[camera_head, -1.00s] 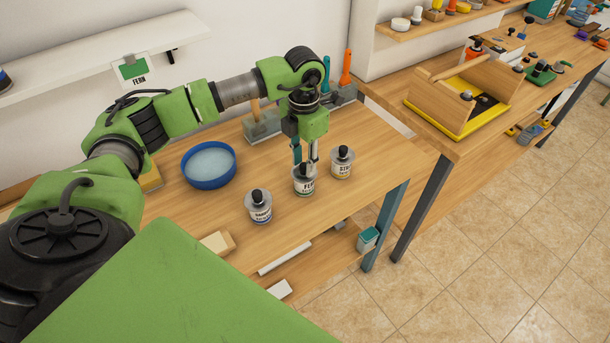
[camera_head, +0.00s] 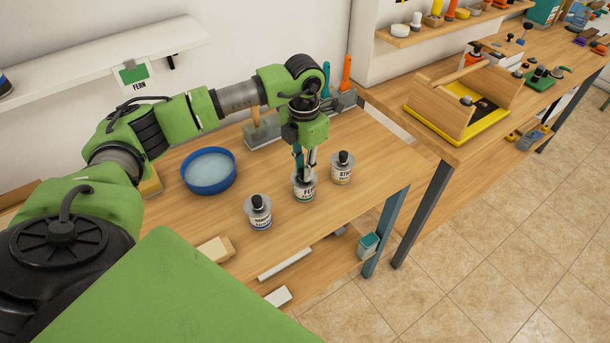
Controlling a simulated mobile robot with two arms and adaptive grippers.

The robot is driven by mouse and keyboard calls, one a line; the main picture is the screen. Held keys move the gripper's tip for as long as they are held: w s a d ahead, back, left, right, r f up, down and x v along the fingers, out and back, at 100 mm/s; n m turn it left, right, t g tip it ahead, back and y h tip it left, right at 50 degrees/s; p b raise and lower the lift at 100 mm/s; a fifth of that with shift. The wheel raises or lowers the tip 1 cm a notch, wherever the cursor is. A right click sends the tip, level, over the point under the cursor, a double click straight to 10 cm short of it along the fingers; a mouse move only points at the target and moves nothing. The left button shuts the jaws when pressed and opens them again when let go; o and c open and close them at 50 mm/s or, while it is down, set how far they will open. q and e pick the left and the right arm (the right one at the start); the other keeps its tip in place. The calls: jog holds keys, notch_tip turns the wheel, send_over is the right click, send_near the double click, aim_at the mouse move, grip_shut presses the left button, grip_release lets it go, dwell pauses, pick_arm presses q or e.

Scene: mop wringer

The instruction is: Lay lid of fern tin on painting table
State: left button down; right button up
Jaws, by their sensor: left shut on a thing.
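The fern tin (camera_head: 304,193) stands upright on the painting table (camera_head: 345,215), between two other tins. It is a grey tin with a white label that reads FERN in part. My left gripper (camera_head: 304,172) points down over the tin's top and is shut on the tin's lid, which the fingers mostly hide. I cannot tell whether the lid is apart from the tin. My right gripper is not in view.
A tin with a black knob (camera_head: 259,212) stands left of the fern tin, and another (camera_head: 342,168) stands close on its right. A blue round basin (camera_head: 208,171) is at the back left. The table's right end is bare.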

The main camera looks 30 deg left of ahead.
pick_arm(q)
jog(key=shift+r, duration=0.1)
jog(key=shift+r+p, duration=1.55)
jog(key=shift+r, duration=0.9)
jog(key=c, duration=2.5)
grip_release()
grip_shut()
jog(key=shift+s, duration=0.1)
